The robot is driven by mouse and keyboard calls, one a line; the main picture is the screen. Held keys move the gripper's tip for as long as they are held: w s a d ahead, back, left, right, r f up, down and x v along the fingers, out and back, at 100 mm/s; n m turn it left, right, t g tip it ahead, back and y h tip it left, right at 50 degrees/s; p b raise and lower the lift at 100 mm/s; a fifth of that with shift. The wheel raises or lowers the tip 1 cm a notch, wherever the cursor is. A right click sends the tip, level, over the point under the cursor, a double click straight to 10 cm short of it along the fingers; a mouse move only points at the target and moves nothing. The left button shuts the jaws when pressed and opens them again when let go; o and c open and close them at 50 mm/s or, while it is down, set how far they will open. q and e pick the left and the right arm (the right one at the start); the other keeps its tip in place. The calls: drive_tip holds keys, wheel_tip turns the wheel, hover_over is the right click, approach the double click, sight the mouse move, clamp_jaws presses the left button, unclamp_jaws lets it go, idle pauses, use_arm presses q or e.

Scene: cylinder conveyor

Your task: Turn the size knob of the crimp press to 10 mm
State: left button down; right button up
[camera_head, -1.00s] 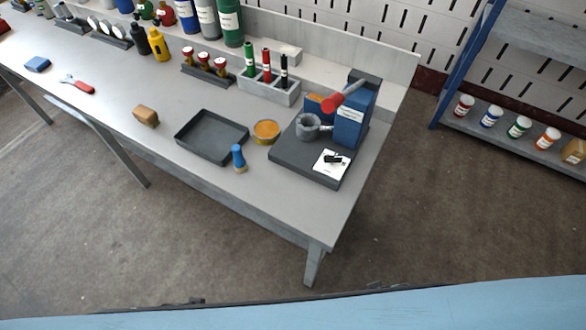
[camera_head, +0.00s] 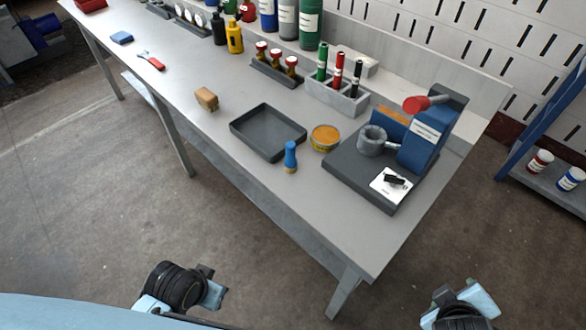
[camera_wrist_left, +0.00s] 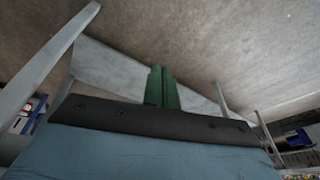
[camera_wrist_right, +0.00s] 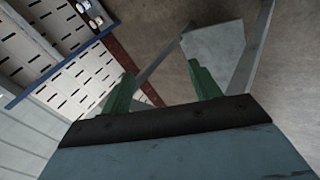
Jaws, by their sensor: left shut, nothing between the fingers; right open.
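The crimp press is on the right end of the workbench in the head view. It has a dark base (camera_head: 349,174), a blue body (camera_head: 420,142), a red-ended lever (camera_head: 418,104) and a grey ring-shaped part (camera_head: 372,141). A black knob (camera_head: 395,181) sits on a white dial plate (camera_head: 383,190) at the base's front corner; its setting is too small to read. My left gripper (camera_wrist_left: 161,70) is shut and empty, its green fingers together. My right gripper (camera_wrist_right: 161,70) is open and empty, its green fingers apart. Both grippers are away from the press, with floor and bench legs beyond them.
A blue-handled stamp or brush (camera_head: 290,157), an orange-filled tin (camera_head: 324,137) and an empty dark tray (camera_head: 243,134) stand left of the press. A marker holder (camera_head: 346,104) is behind them. A shelf with jars (camera_head: 540,160) is at right. Floor before the bench is clear.

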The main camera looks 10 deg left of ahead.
drive_tip(key=w+r+n+t+h, duration=0.2)
drive_tip(key=n, duration=0.3)
drive_tip(key=n+t+y, duration=0.5)
drive_tip(key=n+t, duration=0.4)
drive_tip(key=n, duration=1.3)
approach(394, 181)
drive_tip(key=s, duration=0.4)
drive_tip(key=shift+s+d+f, duration=0.1)
drive_tip(key=shift+s, duration=0.25)
drive_tip(key=shift+w+a, duration=0.15)
drive_tip(key=shift+a, duration=0.05)
use_arm(q)
drive_tip(key=s+a+f, duration=0.2)
drive_tip(key=s+f, duration=0.2)
drive_tip(key=f, duration=0.3)
drive_tip(key=s+a+f+g, duration=0.1)
drive_tip(key=s+a+f, duration=0.2)
drive_tip(key=f, duration=0.5)
drive_tip(key=s+a+f, duration=0.2)
drive_tip(key=s+f, duration=0.3)
drive_tip(key=f, duration=0.3)
drive_tip(key=shift+a+y+p, duration=0.35)
drive_tip(key=shift+y+p, duration=0.05)
use_arm(e)
drive_tip(key=w, duration=0.8)
drive_tip(key=w+d, duration=0.1)
drive_tip(key=w, duration=0.4)
drive_tip(key=shift+c, duration=0.3)
drive_tip(key=c, duration=0.9)
